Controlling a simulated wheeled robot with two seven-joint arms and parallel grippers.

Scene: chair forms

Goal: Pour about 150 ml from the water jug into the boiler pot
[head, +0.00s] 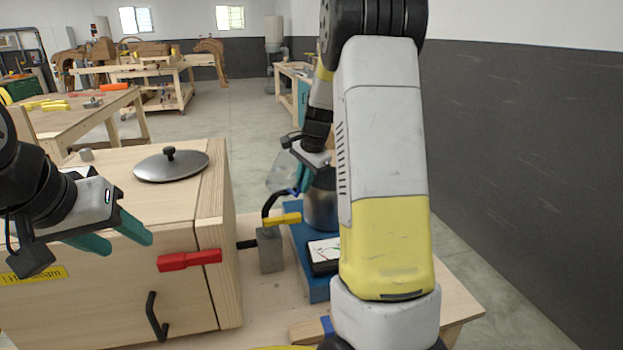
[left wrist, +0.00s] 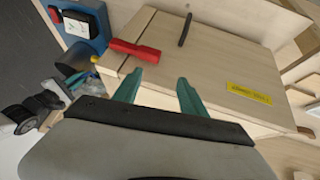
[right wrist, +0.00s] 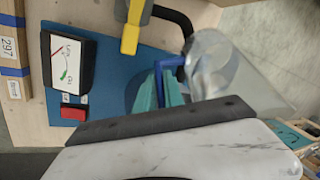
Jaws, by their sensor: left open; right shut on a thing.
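The water jug (right wrist: 235,75) is clear, with a blue handle (right wrist: 175,63). My right gripper (right wrist: 163,85) is shut on that handle. In the head view the jug (head: 281,178) is beside the metal boiler pot (head: 320,205), at about its rim height. The pot stands on a blue base (head: 310,282) and is partly hidden behind my right arm. It also shows dark in the left wrist view (left wrist: 75,58). The jug's exact tilt and water level are unclear. My left gripper (head: 122,240) is open and empty in front of the wooden box.
The wooden box (head: 190,285) has a black handle and a red lever (head: 190,260). A round metal lid (head: 171,165) lies on top. A yellow-handled valve (head: 282,219) and black hose stand between box and pot. A gauge (right wrist: 70,63) and red switch (right wrist: 73,112) are on the base.

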